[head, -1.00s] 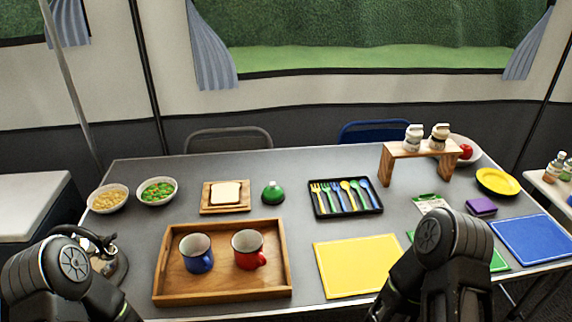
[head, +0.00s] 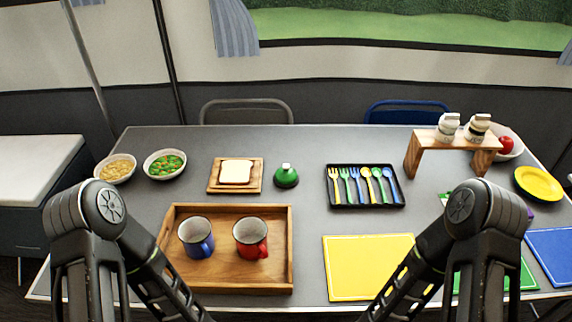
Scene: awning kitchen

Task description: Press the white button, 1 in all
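A small white button (head: 286,166) sits on top of a green dome-shaped object (head: 286,178) on the grey table. The dome stands upright between the bread board and the cutlery tray, behind the wooden tray. Nothing of mine touches it. My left arm comes in at the lower left and my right arm at the lower right. Both forearms slope down toward the bottom edge, and both grippers are out of view below it.
A wooden tray (head: 170,281) holds a blue mug (head: 196,238) and a red mug (head: 251,238). Bread lies on a board (head: 215,187) left of the dome. A black cutlery tray (head: 333,201) is to its right. A yellow mat (head: 370,266) lies in front.

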